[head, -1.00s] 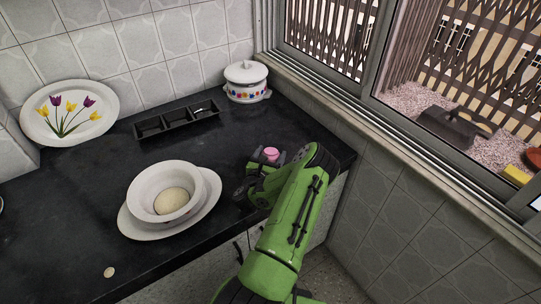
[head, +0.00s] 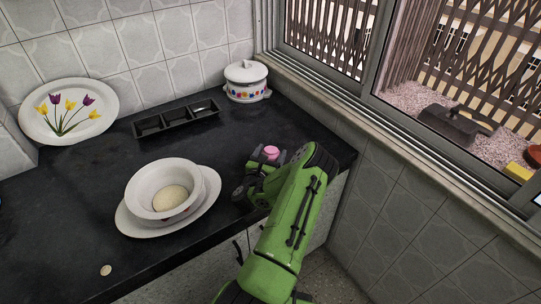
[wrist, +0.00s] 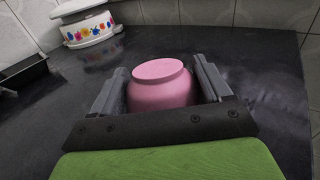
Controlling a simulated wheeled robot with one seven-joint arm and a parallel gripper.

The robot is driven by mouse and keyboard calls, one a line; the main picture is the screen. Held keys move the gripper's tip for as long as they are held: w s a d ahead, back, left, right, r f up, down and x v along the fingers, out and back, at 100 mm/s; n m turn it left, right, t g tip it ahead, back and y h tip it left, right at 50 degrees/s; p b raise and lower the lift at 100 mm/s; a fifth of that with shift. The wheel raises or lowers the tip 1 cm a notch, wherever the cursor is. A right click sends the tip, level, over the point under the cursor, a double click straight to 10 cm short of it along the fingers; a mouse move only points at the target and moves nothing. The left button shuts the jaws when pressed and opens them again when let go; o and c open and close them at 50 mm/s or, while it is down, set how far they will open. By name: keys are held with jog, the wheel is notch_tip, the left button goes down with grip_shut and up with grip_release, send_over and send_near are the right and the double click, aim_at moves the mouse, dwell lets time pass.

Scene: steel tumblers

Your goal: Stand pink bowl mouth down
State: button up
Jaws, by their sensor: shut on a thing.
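The pink bowl (wrist: 162,86) is between the two fingers of my gripper (wrist: 162,74) in the wrist view. A flat, closed-looking round face, narrower than the body, is toward the top, like a foot. The mouth is not visible, and the lower part is hidden behind the gripper's palm. In the head view only a small part of the pink bowl (head: 271,152) shows above my gripper (head: 262,164), near the counter's right end. My gripper is shut on the bowl. Whether the bowl touches the counter is hidden.
The dark counter (head: 80,210) holds a white bowl (head: 140,190) with a round pale thing inside, on an oval plate (head: 128,225). A black divided tray (head: 150,127), lidded white pot (head: 246,82) and tulip plate (head: 70,95) stand behind. A small disc (head: 106,270) lies front left.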

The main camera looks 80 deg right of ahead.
jog(key=shift+a+f+y, duration=0.15)
jog(key=shift+a+f, duration=0.05)
jog(key=shift+f, duration=0.4)
jog(key=shift+a+f+y, duration=0.15)
jog(key=shift+f, duration=0.4)
jog(key=o, duration=1.2)
jog(key=shift+o, duration=0.2)
jog(key=shift+d+r+n+p, duration=0.15)
jog(key=shift+d+r+p, duration=0.05)
jog(key=shift+r+p, duration=0.35)
jog(key=shift+d+r+n+p, duration=0.15)
jog(key=shift+r+p, duration=0.35)
notch_tip(320, 180, up, 7)
jog(key=p, duration=0.5)
jog(key=shift+d+r, duration=0.1)
